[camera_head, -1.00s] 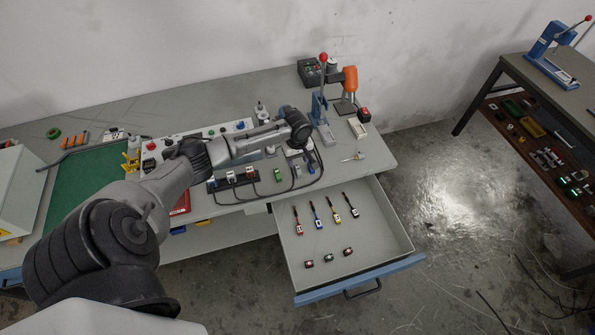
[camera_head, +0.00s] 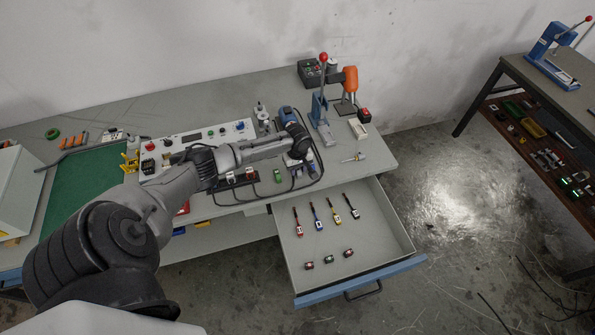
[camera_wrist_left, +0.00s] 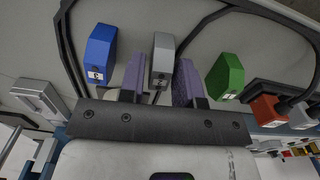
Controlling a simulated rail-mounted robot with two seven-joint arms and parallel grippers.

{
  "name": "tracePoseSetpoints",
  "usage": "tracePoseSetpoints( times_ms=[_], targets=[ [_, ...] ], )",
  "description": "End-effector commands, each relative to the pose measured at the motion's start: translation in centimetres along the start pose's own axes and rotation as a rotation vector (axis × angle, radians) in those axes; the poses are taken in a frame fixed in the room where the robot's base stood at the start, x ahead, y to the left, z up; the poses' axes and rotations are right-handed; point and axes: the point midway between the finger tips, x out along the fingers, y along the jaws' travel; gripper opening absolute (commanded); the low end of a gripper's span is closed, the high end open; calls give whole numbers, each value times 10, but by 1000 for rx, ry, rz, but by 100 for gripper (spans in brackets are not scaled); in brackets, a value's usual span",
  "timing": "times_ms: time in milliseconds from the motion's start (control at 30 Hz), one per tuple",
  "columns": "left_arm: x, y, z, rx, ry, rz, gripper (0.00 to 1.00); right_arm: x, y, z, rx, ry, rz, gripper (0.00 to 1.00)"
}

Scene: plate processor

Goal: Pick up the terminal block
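Three terminal blocks stand in a row in the left wrist view: a blue one (camera_wrist_left: 99,52), a grey one (camera_wrist_left: 162,58) and a green one (camera_wrist_left: 226,76). The green block also shows on the bench in the head view (camera_head: 278,175). My left gripper (camera_wrist_left: 160,82) is open, with its purple fingers apart and the grey block between or just beyond their tips. I see no clear contact with it. In the head view my left gripper (camera_head: 296,162) is low over the bench, its fingers mostly hidden. My right gripper is not in view.
Dark cables loop around the blocks. Connectors, one orange-red (camera_wrist_left: 264,109), stand close right of the green block in the wrist view. A blue lever press (camera_head: 320,112) stands behind and to the right. An open drawer (camera_head: 392,217) with small tools juts out in front.

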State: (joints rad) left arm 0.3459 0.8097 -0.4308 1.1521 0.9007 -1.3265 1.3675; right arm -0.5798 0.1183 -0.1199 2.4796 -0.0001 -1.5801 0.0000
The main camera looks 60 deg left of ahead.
Motion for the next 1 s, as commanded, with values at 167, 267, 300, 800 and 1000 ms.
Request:
tracePoseSetpoints(
  times_ms=[167, 267, 300, 800, 1000],
  targets=[
    [0, 0, 0, 0, 0, 0, 14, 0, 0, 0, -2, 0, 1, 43],
    [0, 0, 0, 0, 0, 0, 4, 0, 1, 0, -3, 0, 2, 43],
    [0, 0, 0, 0, 0, 0, 0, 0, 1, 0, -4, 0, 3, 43],
    [-16, 0, -1, 0, 1, 1, 0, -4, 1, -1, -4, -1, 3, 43],
    [-48, 2, 8, 5, -2, 2, 0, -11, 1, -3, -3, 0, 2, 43]
  ],
)
